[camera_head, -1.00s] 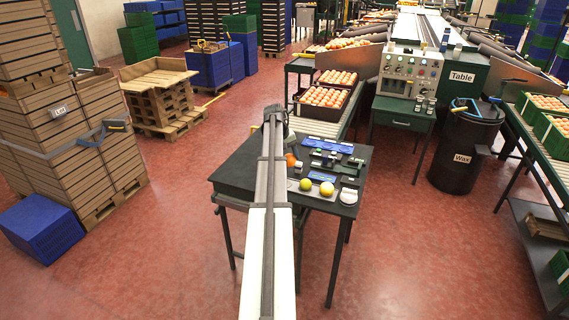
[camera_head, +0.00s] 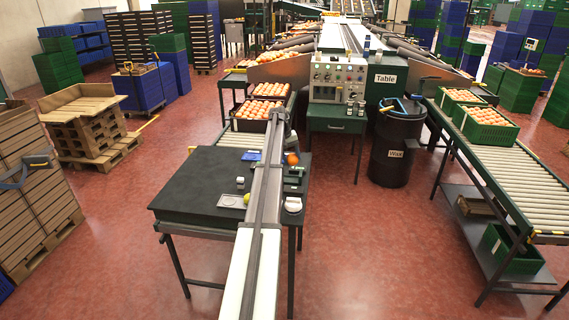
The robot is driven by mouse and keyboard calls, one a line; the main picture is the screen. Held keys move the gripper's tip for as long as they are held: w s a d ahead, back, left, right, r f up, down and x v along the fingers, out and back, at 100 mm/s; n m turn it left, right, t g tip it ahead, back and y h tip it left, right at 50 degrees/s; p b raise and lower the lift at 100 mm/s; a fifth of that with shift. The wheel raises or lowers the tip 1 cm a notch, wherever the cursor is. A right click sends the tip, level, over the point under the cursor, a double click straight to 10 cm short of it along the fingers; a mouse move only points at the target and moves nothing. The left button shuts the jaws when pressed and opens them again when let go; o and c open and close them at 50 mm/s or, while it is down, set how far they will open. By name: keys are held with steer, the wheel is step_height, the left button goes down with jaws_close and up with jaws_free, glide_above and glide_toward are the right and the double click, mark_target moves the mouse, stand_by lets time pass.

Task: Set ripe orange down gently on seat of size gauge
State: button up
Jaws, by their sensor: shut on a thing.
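The ripe orange (camera_head: 292,158) shows just right of the far end of my arm, over the far right part of the dark table. My gripper (camera_head: 291,145) is at that far end, small and mostly hidden by the arm. It is shut on the orange, but its fingertips are not clear. I cannot make out the size gauge or its seat for certain. Small green and dark items (camera_head: 293,180) lie right of the arm, close below the orange in the picture. I cannot tell the gap between the orange and the things under it.
A yellow-green fruit (camera_head: 246,198) lies by a pale tray (camera_head: 228,201) left of the arm. A white round item (camera_head: 293,204) sits near the right edge. The left of the dark table (camera_head: 195,185) is bare. Crates of oranges (camera_head: 257,108) stand behind; a wax drum (camera_head: 396,150) stands right.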

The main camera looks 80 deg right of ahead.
steer(key=shift+d+m, duration=0.1)
steer(key=shift+m, duration=0.2)
steer(key=shift+f, duration=0.15)
steer(key=shift+f, duration=3.7)
